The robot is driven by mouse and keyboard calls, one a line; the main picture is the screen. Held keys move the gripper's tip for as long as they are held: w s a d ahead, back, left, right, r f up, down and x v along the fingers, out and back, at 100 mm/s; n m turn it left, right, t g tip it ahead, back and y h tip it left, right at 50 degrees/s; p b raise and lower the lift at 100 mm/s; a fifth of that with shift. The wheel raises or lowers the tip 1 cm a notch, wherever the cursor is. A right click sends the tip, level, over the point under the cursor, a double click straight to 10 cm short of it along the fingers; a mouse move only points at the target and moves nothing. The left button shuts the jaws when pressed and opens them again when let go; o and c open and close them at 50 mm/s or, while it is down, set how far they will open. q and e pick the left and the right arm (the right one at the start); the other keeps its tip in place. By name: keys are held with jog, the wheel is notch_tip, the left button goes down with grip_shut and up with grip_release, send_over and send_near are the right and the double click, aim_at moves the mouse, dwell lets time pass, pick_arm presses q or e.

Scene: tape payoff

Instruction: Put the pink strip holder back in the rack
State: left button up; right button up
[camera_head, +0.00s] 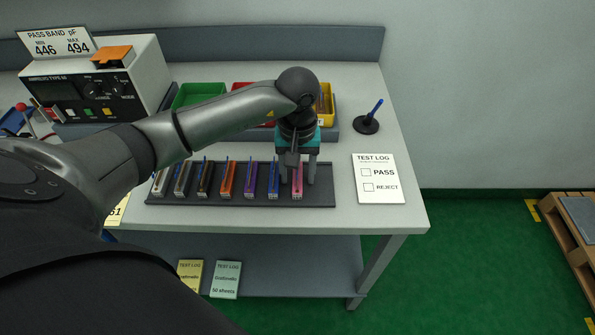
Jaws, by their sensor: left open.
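The pink strip holder (298,187) stands upright in the rightmost occupied place of the dark rack (322,191), beside a row of other holders. My left gripper (298,177) points down directly above it, with its open fingers on either side of its upper part. The fingers hide some of the holder, and I cannot tell whether they touch it. My right gripper is not in view.
Several coloured holders (228,180) fill the rack to the left. Green (197,95) and red bins stand behind. A tester (97,85) is at the back left. A test log card (376,179) and a pen in a stand (367,124) are on the right.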

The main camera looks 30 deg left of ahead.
pick_arm(q)
jog(key=shift+r, duration=0.2)
notch_tip(320, 180, up, 12)
jog(key=shift+p, duration=0.5)
